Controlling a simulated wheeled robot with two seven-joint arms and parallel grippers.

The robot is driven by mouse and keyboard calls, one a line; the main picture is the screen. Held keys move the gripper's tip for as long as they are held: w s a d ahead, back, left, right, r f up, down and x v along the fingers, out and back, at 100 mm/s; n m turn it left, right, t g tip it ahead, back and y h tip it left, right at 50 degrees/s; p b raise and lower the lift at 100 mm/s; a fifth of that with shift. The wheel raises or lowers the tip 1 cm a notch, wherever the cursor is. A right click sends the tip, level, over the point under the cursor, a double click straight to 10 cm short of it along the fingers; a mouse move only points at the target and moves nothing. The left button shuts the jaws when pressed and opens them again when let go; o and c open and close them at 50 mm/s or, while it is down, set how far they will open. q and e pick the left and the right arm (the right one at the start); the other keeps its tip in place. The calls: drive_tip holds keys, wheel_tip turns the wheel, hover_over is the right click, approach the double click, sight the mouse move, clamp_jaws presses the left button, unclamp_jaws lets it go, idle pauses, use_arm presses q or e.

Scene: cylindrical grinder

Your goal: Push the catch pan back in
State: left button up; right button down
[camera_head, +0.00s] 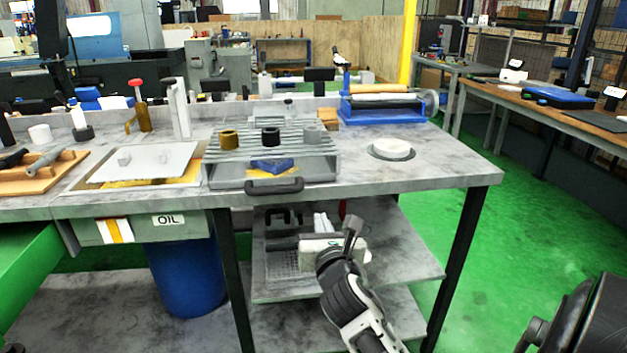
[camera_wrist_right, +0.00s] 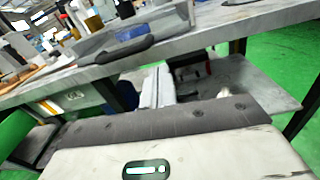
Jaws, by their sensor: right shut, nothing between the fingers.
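The catch pan, seemingly the grey tray with a black bar handle (camera_head: 274,186), is on the bench under a ribbed grey rack. Its handle end sits at the bench's front edge. A blue block (camera_head: 272,166) and a yellow cloth lie in its open front. In the right wrist view the black handle (camera_wrist_right: 125,50) shows at the upper left, beyond my fingers. My right gripper (camera_head: 321,222) is shut and empty, in front of the bench, below and to the right of the handle, not touching it. In the wrist view its fingers (camera_wrist_right: 158,87) are together. My left gripper is not in view.
The bench top (camera_head: 440,165) is clear at its right end, apart from a white round piece (camera_head: 392,149). A lower shelf (camera_head: 400,262) lies below the bench. A box marked OIL (camera_head: 150,229) hangs above a blue drum (camera_head: 187,280). A blue-based roller unit (camera_head: 385,105) stands behind.

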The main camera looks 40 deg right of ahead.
approach(312, 179)
drive_tip(key=shift+n+h, duration=0.3)
drive_tip(key=shift+h, duration=0.1)
drive_tip(key=x, duration=0.7)
drive_tip(key=shift+a+f+b, duration=0.1)
drive_tip(key=shift+a+b, duration=0.1)
drive_tip(key=shift+b, duration=0.1)
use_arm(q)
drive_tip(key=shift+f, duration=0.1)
